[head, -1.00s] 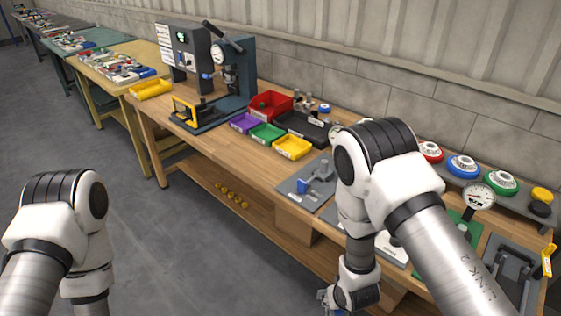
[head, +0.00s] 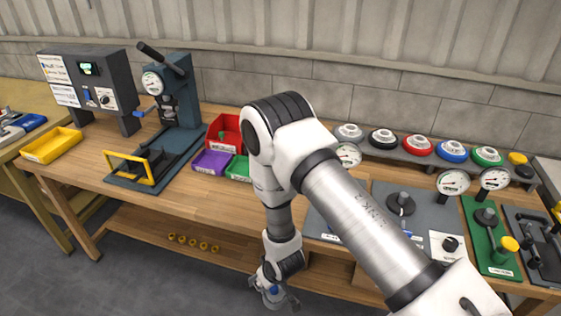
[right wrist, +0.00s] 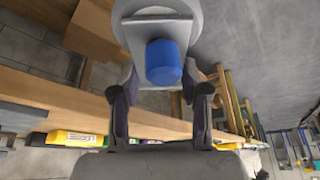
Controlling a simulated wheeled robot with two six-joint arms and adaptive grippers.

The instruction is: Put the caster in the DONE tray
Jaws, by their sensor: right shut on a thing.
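My right gripper (head: 272,290) hangs low in front of the bench in the head view, below the bench top's front edge. In the right wrist view my right gripper (right wrist: 160,84) is shut on the caster (right wrist: 163,62), which shows a blue cylinder, a grey plate and a round grey part behind it. In the head view the caster is small and mostly hidden by the gripper. A yellow tray (head: 52,145) lies at the left, and purple (head: 211,162), green (head: 239,168) and red (head: 226,131) bins stand mid-bench. I cannot read which is the DONE tray. My left gripper is out of view.
A dark press (head: 178,100) and a grey control box (head: 92,83) stand at the back left. Dial gauges and coloured round parts fill the right side. A lower shelf (head: 150,232) runs under the bench. The bench top's front middle (head: 195,205) is clear.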

